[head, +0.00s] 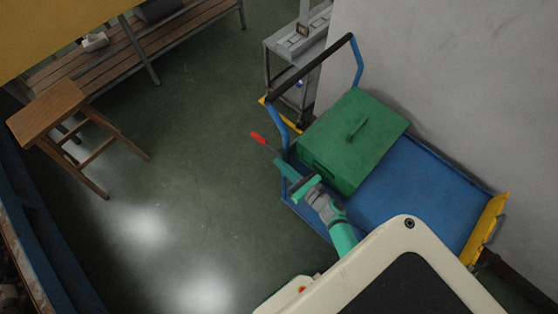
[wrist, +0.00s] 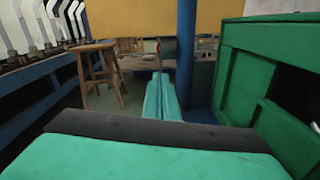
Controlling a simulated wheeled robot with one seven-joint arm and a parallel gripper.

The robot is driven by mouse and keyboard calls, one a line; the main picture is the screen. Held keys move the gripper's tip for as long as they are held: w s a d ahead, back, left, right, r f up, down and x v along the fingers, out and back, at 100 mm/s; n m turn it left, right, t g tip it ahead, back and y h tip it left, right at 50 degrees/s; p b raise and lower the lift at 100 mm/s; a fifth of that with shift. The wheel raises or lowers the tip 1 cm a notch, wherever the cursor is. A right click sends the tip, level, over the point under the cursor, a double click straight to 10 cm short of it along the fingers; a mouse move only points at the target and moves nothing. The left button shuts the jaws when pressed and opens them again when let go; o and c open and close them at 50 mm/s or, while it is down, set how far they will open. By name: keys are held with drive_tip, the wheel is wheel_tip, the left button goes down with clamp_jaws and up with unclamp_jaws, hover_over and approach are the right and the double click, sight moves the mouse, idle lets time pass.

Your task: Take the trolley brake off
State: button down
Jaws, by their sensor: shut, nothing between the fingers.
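The blue trolley (head: 395,195) stands against the grey wall, with a push handle (head: 312,70) at its far end. A lever with a red grip (head: 258,138) sticks out on the left of the handle's near post; I take it for the brake. A thin grey shaft runs from the grip toward my gripper (head: 281,165). My gripper is shut and empty, close to that shaft and left of the green box. I cannot tell if it touches the lever. In the wrist view, the closed teal fingers (wrist: 161,98) point forward beside the blue post (wrist: 186,50).
A green lidded box (head: 350,135) sits on the trolley, close to the right of my gripper; it also fills the right of the wrist view (wrist: 268,85). A grey stand (head: 285,50) is behind the handle. A wooden stool (head: 50,112) stands left. The floor between is clear.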

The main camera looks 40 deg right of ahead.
drive_tip(key=shift+s+r, duration=0.1)
idle(0.3)
drive_tip(key=s+a+r+m+g, duration=0.1)
drive_tip(key=s+a+r+m, duration=0.3)
drive_tip(key=s+a+m, duration=0.4)
drive_tip(key=s+a+r+m, duration=0.4)
drive_tip(key=s+a+m, duration=0.3)
drive_tip(key=s+m, duration=0.25)
drive_tip(key=s+a+r+m+h, duration=0.1)
drive_tip(key=s+a+r+m, duration=0.2)
drive_tip(key=a+r+m, duration=0.3)
drive_tip(key=s+a+r+m+g+h, duration=0.1)
drive_tip(key=s+a+r+m, duration=0.2)
drive_tip(key=m, duration=0.8)
drive_tip(key=a+r, duration=0.2)
drive_tip(key=a, duration=0.2)
drive_tip(key=shift+s+a+r+m, duration=0.2)
drive_tip(key=shift+a+r+m, duration=0.15)
drive_tip(key=shift+a, duration=0.1)
